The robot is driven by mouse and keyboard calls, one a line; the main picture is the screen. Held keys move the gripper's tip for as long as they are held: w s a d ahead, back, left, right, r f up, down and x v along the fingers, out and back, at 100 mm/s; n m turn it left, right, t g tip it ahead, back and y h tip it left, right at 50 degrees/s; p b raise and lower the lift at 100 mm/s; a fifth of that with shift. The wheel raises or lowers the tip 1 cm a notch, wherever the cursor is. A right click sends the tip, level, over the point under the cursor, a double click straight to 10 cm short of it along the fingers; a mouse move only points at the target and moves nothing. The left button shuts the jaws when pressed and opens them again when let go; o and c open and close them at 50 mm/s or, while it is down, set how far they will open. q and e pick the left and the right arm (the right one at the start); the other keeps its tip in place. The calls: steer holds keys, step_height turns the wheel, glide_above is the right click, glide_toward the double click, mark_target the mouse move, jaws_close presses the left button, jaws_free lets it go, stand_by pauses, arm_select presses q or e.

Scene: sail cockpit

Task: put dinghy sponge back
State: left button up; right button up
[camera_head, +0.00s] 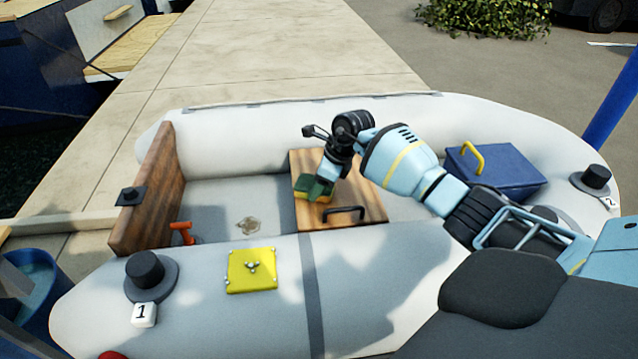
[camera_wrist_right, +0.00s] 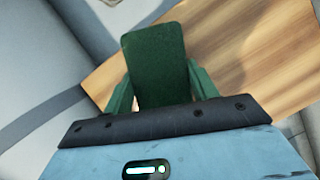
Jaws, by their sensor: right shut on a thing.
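The dinghy sponge (camera_head: 303,196), green on one face and yellow on the other, is held at the left edge of the wooden seat (camera_head: 360,190) inside the grey inflatable dinghy. My right gripper (camera_head: 319,188) reaches in from the right and is shut on the sponge. In the right wrist view, the sponge's green face (camera_wrist_right: 155,60) stands between the two green fingers (camera_wrist_right: 160,92), with the wooden seat (camera_wrist_right: 240,55) behind it. I cannot tell whether the sponge touches the seat. My left gripper is not in view.
A black handle (camera_head: 344,213) lies on the seat. A yellow square plate (camera_head: 252,270) and a black cap marked 1 (camera_head: 145,270) sit on the near tube. A blue box (camera_head: 495,172) stands right. The dinghy floor (camera_head: 225,195) left of the seat is mostly clear.

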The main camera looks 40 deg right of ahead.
steer(key=shift+r, duration=0.1)
steer(key=o, duration=1)
steer(key=shift+f, duration=0.2)
steer(key=shift+c, duration=0.2)
steer(key=shift+d+r, duration=0.15)
steer(key=shift+r, duration=0.4)
steer(key=p+v, duration=0.1)
steer(key=v, duration=1)
steer(key=shift+r+p, duration=0.15)
steer(key=shift+p, duration=0.2)
steer(key=shift+s, duration=0.15)
